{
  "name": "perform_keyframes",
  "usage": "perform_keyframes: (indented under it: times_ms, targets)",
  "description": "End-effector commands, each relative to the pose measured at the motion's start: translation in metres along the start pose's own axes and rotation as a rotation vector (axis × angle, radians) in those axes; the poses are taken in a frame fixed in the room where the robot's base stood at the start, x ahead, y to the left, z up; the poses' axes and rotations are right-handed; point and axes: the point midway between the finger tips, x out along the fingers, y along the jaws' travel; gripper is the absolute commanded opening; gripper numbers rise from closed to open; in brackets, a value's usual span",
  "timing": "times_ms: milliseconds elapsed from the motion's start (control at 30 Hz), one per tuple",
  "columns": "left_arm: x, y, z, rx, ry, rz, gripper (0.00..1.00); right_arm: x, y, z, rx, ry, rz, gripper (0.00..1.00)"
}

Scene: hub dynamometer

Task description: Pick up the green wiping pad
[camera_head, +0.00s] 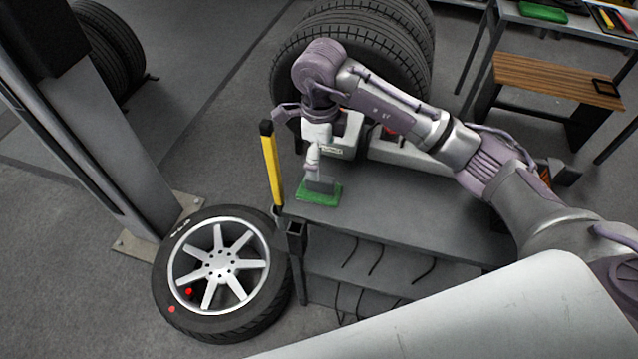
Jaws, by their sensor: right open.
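The green wiping pad (319,196) lies flat at the left end of the grey bench top, with a grey block standing on it. A pale upright piece rises just behind the block; I cannot tell whether it belongs to the pad. My right gripper (303,112) hangs from the wrist above and behind the pad. It is open, with one purple finger spread to the left; the other finger is hard to make out. It looks apart from the green base. My left gripper is not in view.
The grey bench (400,218) has a yellow post (271,165) at its left corner. White-and-grey equipment (400,150) stands along its back. A wheel (222,272) lies at lower left; large tyres (352,50) stand behind. A wooden-topped bench (555,80) is at right.

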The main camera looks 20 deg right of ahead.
Motion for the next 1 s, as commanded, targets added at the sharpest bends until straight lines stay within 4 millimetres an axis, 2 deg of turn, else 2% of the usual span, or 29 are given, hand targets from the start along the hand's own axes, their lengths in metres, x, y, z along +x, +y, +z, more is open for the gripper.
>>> perform_keyframes:
  times_ms: [100,200,467,700,833,1000]
  targets:
    - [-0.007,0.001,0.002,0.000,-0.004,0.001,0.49,0.024,0.001,0.000,0.001,0.002,0.005,0.98]
    - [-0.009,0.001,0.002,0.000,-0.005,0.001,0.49,0.039,0.001,0.001,0.000,-0.001,0.004,0.98]
    - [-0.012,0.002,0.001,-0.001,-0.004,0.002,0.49,0.060,0.001,0.001,0.000,-0.002,0.005,0.98]
    - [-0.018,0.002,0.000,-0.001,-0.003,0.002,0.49,0.096,0.002,0.001,0.000,-0.003,0.006,0.98]
    - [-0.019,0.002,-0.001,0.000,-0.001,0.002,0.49,0.106,0.001,0.001,-0.001,-0.003,0.003,0.98]
    - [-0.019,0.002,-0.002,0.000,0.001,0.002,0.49,0.107,0.001,0.001,-0.001,-0.004,0.002,0.98]
